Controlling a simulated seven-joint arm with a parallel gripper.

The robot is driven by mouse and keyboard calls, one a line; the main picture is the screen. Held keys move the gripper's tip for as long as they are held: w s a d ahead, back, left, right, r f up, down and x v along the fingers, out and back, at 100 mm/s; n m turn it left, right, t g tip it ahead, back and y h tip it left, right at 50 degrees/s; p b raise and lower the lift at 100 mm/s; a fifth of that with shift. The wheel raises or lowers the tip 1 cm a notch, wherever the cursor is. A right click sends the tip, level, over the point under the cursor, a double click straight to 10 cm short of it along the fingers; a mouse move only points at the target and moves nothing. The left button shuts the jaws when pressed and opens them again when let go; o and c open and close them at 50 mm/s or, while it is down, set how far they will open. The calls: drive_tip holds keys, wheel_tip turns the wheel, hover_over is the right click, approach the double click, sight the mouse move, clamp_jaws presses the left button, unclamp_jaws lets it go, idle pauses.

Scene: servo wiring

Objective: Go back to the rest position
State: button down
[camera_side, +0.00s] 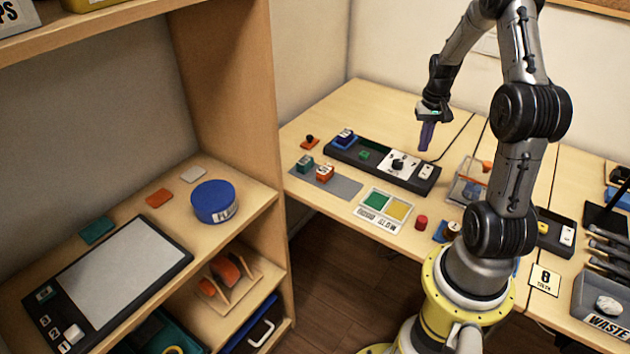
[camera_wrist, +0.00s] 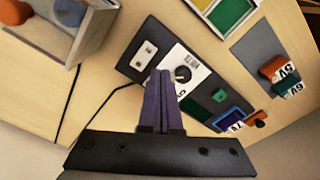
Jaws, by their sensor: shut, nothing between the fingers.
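My gripper (camera_side: 425,136) hangs above the back of the table, over the right part of a long black panel (camera_side: 344,150). Its purple fingers are together with nothing between them; they also show in the wrist view (camera_wrist: 160,88). The panel has a white plate with a black knob (camera_side: 397,163), a white socket plate (camera_side: 426,171) and a green block (camera_side: 364,154). A blue block (camera_side: 344,136) sits at its left end. In the wrist view the fingers hide part of the panel (camera_wrist: 146,30).
Teal (camera_side: 304,164) and orange (camera_side: 324,173) blocks sit on a grey mat (camera_side: 344,186). A green and yellow tray (camera_side: 383,207) lies in front. A clear box (camera_side: 467,184) stands to the right of the panel. A wooden shelf (camera_side: 235,90) stands left. A black cable (camera_side: 458,135) crosses the table.

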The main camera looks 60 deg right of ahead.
drive_tip(key=w+a+r+n+t+h, duration=0.2)
drive_tip(key=w+a+r+n, duration=0.2)
drive_tip(key=w+a+r, duration=0.65)
drive_tip(key=s+a+r+n+t, duration=0.2)
drive_tip(key=s+a+r+n, duration=0.1)
drive_tip(key=a+r, duration=0.8)
drive_tip(key=s+a+f+n+t+y, duration=0.1)
drive_tip(key=s+a+n, duration=0.3)
drive_tip(key=s+a, duration=0.8)
drive_tip(key=shift+s+a+f+y, duration=0.3)
drive_tip(key=shift+s+y, duration=0.3)
drive_tip(key=shift+s, duration=0.45)
